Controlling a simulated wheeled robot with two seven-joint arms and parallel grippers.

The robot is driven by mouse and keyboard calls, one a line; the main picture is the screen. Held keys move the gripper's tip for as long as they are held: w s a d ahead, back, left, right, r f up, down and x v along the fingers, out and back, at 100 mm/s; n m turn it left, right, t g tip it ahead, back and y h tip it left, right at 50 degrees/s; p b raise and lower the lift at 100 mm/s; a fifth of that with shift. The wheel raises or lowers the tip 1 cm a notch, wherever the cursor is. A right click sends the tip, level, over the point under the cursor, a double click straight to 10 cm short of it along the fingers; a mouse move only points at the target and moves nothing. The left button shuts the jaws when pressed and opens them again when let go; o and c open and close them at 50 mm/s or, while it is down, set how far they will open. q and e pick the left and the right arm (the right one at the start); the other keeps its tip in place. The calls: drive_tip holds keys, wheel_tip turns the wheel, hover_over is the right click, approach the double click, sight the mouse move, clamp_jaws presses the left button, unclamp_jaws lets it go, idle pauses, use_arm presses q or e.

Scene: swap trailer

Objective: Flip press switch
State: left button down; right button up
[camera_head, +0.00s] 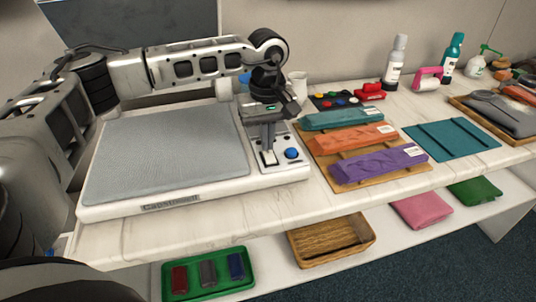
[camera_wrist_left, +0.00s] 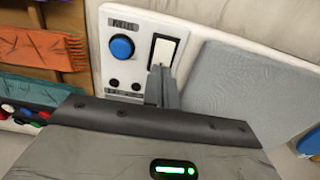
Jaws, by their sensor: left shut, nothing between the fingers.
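The press (camera_head: 195,197) is a white base with a grey pad (camera_head: 165,155), standing on the left of the countertop. Its control panel is at the right end of the base. The panel carries a white rocker switch (camera_head: 270,158) and a round blue button (camera_head: 291,153). In the left wrist view the switch (camera_wrist_left: 164,52) sits in a black frame beside the blue button (camera_wrist_left: 122,47). My left gripper (camera_head: 268,150) points down at the switch, shut and empty. In the wrist view its fingertips (camera_wrist_left: 160,70) overlap the switch's near end; I cannot tell whether they touch. My right gripper is not in view.
A green tray (camera_head: 208,291) and a wooden tray (camera_head: 331,238) are on the lower shelf.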

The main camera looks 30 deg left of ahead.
use_arm(q)
drive_tip(key=shift+f+b, duration=0.4)
drive_tip(key=shift+f, duration=0.15)
drive_tip(key=shift+r, duration=0.1)
drive_tip(key=shift+r+p, duration=1.3)
drive_tip(key=shift+r, duration=0.4)
drive_tip(key=shift+r+p, duration=1.2)
drive_tip(key=shift+r, duration=0.6)
drive_tip(key=shift+f, duration=0.1)
